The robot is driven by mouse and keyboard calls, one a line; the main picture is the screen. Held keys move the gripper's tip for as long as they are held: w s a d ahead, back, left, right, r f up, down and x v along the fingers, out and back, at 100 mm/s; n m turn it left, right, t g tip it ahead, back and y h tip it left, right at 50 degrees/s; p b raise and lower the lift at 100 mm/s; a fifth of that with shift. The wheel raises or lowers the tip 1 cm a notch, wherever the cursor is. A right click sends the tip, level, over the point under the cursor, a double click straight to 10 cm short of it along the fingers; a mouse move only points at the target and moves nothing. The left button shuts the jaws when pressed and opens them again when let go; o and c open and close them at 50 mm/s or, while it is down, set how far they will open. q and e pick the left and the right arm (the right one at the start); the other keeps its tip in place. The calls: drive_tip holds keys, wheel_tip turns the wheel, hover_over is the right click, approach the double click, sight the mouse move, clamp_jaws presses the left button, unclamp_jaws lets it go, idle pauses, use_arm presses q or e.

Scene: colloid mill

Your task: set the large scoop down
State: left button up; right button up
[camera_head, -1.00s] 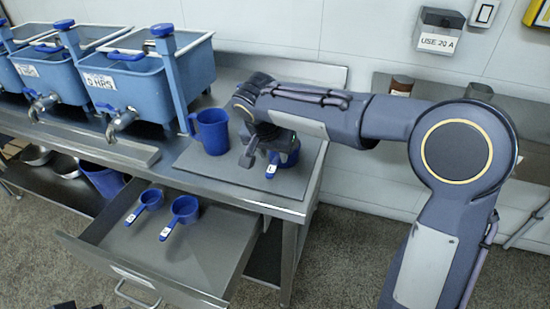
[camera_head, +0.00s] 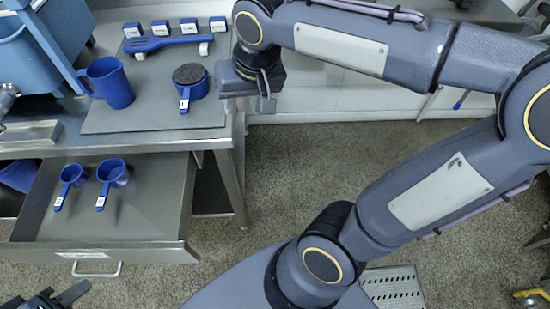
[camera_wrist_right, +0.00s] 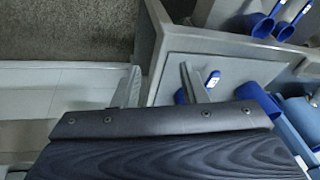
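The large scoop (camera_head: 198,91) is blue and full of dark granules. It sits upright on the grey mat (camera_head: 150,121) on the steel bench, its labelled handle toward the bench front. My right gripper (camera_head: 262,100) is just right of the scoop, past the mat's edge, empty and apart from it. In the right wrist view, its fingers (camera_wrist_right: 160,85) are spread, with the scoop's labelled handle (camera_wrist_right: 213,79) beyond the right-hand finger and the bowl partly hidden. My left gripper (camera_head: 45,298) is at the bottom left, partly cut off, its fingers apart and nothing seen between them.
A blue jug (camera_head: 110,84) stands left on the mat. A blue spatula-like tool (camera_head: 160,42) and several labelled blue blocks (camera_head: 160,28) are behind. The open drawer (camera_head: 140,215) holds two smaller blue scoops (camera_head: 113,172).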

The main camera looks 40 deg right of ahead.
use_arm(q)
drive_tip(key=shift+a, duration=0.1)
use_arm(e)
drive_tip(key=s+f+n+t+y, duration=0.1)
drive_tip(key=s+f, duration=0.2)
drive_tip(key=s, duration=0.3)
drive_tip(key=s+a+f+n+t+y, duration=0.1)
drive_tip(key=s+f, duration=0.2)
drive_tip(key=s, duration=0.3)
drive_tip(key=shift+s+f+y, duration=0.15)
drive_tip(key=shift+f+y, duration=0.1)
drive_tip(key=shift+y, duration=0.15)
drive_tip(key=shift+r, duration=0.1)
